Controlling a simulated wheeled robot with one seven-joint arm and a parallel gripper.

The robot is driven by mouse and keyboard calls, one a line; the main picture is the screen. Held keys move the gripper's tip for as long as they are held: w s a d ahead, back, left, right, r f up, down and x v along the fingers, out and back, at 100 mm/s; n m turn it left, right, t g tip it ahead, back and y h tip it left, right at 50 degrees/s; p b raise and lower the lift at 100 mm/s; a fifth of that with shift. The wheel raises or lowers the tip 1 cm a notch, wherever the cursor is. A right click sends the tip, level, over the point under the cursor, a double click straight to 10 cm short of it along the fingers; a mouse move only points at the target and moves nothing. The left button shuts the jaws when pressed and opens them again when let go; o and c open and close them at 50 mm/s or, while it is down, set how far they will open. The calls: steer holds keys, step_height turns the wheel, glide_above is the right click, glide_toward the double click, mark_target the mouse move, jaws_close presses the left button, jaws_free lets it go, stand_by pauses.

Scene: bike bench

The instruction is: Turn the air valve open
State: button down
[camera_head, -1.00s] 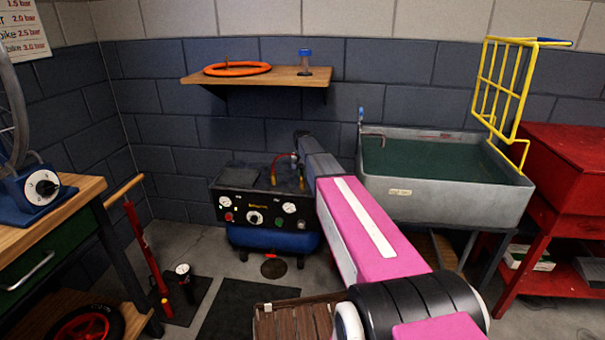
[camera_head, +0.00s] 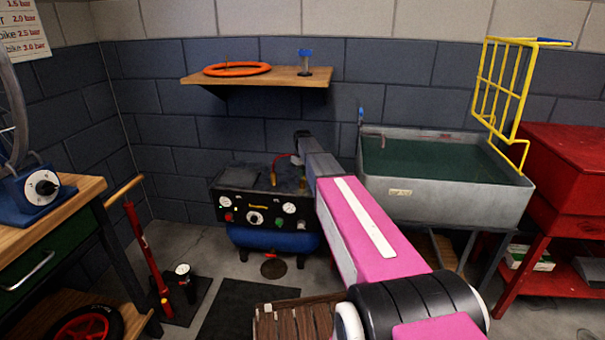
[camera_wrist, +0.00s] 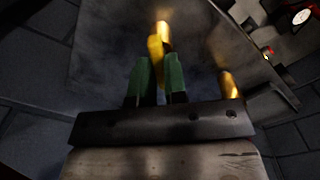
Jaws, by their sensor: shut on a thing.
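The air valve's yellow handle (camera_wrist: 156,47) shows in the wrist view, standing out from the dark top of the compressor. My gripper (camera_wrist: 160,68) has green fingers closed on the lower end of this handle. In the head view the compressor (camera_head: 262,207) has a black panel with gauges and a knob over a blue tank. Yellow fittings (camera_head: 274,179) and a red hose stand on its top. My arm hides part of the compressor's right side, and my fingers are not clear there. I cannot tell the valve's exact angle.
A second yellow fitting (camera_wrist: 229,84) stands just right of my fingers in the wrist view. A grey water basin (camera_head: 440,205) is close on the right of my arm. A shelf (camera_head: 255,77) hangs above. A red pump (camera_head: 147,255) stands at left.

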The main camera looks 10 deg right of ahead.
steer(key=n, duration=0.4)
steer(key=shift+n, duration=2.1)
steer(key=c, duration=1.2)
jaws_free()
steer(key=shift+s+d, duration=0.1)
steer(key=shift+o, duration=0.2)
step_height(320, 180, up, 11)
